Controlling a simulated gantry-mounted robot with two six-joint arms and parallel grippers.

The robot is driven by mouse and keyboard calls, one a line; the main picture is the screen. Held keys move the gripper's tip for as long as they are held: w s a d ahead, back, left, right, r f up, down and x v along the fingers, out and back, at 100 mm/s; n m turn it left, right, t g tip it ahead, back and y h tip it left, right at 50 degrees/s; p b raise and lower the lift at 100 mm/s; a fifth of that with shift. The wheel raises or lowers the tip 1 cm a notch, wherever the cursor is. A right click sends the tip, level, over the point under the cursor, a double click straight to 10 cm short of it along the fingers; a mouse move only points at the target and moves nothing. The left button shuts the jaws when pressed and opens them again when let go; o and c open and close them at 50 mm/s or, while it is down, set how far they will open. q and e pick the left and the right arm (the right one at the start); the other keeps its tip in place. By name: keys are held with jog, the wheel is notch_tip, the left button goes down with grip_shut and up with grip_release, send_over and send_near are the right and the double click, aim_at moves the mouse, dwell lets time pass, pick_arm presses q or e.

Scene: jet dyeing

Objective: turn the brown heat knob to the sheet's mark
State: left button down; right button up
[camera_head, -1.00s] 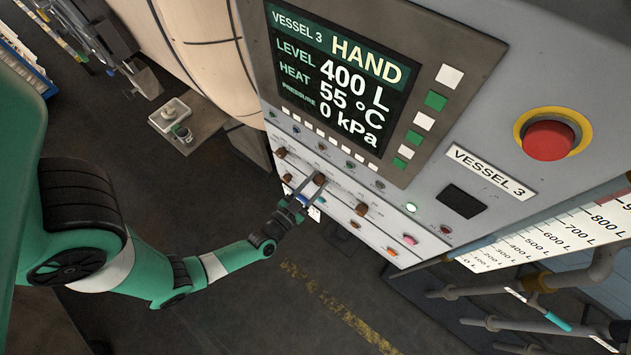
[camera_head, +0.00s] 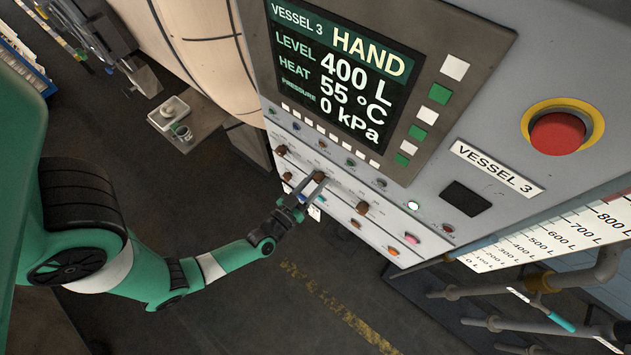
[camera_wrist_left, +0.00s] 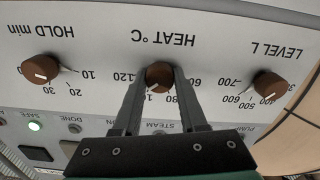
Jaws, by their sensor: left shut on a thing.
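The brown heat knob (camera_wrist_left: 159,76) sits under the label HEAT °C in the left wrist view, which shows the panel upside down. My left gripper (camera_wrist_left: 158,88) is shut on this knob, one finger on each side. The knob's white mark is near the number 80, partly hidden between the fingers. In the head view my left gripper (camera_head: 309,187) reaches the panel's knob row, at the middle knob (camera_head: 320,176). The screen (camera_head: 338,75) reads HEAT 55 °C, LEVEL 400 L, 0 kPa and HAND. The sheet is not identifiable. My right gripper is not in view.
The brown hold knob (camera_wrist_left: 40,68) and the brown level knob (camera_wrist_left: 269,84) flank the heat knob. A red stop button (camera_head: 557,133) with a yellow ring is on the panel's right. Pipes (camera_head: 560,285) stand at lower right. Dark floor lies below the arm.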

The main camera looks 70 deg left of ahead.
pick_arm(q)
jog(key=n+b, duration=0.1)
jog(key=n, duration=0.2)
jog(key=shift+f+n, duration=0.15)
jog(key=shift+n, duration=0.25)
jog(key=n+b, duration=0.1)
jog(key=n, duration=0.2)
jog(key=shift+n, duration=0.3)
jog(key=n+b, duration=0.1)
jog(key=n, duration=0.3)
jog(key=shift+b, duration=0.35)
jog(key=shift+n+b, duration=0.45)
jog(key=shift+n, duration=1.25)
jog(key=shift+c, duration=2.2)
grip_release()
